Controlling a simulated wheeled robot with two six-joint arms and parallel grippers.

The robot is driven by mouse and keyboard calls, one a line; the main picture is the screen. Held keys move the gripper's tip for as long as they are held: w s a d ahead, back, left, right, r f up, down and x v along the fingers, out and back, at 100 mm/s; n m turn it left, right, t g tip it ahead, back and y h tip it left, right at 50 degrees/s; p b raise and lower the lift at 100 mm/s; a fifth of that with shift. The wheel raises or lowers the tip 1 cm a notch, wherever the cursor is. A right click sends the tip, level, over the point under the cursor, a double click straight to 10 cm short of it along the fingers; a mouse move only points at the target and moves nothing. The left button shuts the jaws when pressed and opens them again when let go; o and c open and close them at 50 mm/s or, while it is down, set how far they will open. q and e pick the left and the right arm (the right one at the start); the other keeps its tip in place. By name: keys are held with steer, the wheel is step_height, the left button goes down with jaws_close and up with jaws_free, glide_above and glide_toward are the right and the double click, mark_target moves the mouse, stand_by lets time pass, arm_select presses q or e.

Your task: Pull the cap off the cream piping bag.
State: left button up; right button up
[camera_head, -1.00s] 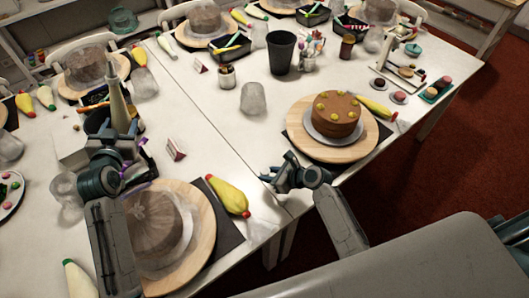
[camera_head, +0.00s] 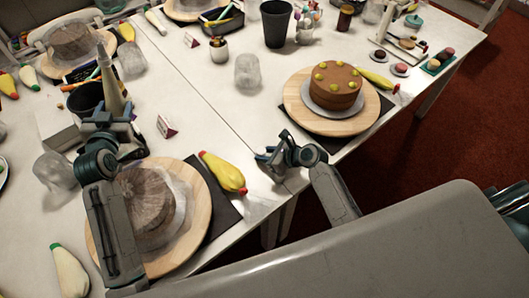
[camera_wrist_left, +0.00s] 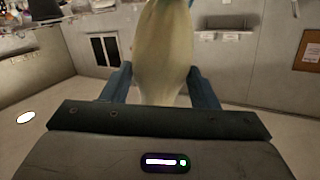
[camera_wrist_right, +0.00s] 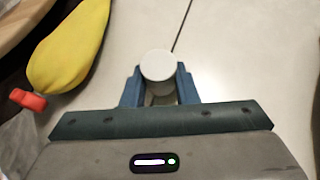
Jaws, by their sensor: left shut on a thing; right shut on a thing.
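The cream piping bag (camera_head: 112,88) is pale and upright, with its narrow tip pointing up. My left gripper (camera_head: 108,117) is shut on its lower part, above the left table; the bag also fills the middle of the left wrist view (camera_wrist_left: 163,50), where its upper end is out of frame. No cap shows on the tip in the head view, though it is small. My right gripper (camera_head: 265,156) is away from the bag, near the front table edge. It is shut on a small white round-topped piece (camera_wrist_right: 158,65), which looks like the cap.
A yellow piping bag with a red end (camera_head: 222,172) lies just left of my right gripper. A covered cake (camera_head: 147,208) is in front of my left gripper, with a dark cup (camera_head: 84,97) behind it. A chocolate cake (camera_head: 335,84) stands at the right.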

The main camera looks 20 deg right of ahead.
steer(key=shift+f, duration=0.25)
arm_select(q)
steer(key=shift+w+f, duration=0.15)
arm_select(e)
steer(key=shift+w+f, duration=0.15)
steer(key=shift+f, duration=0.25)
steer(key=o, duration=1)
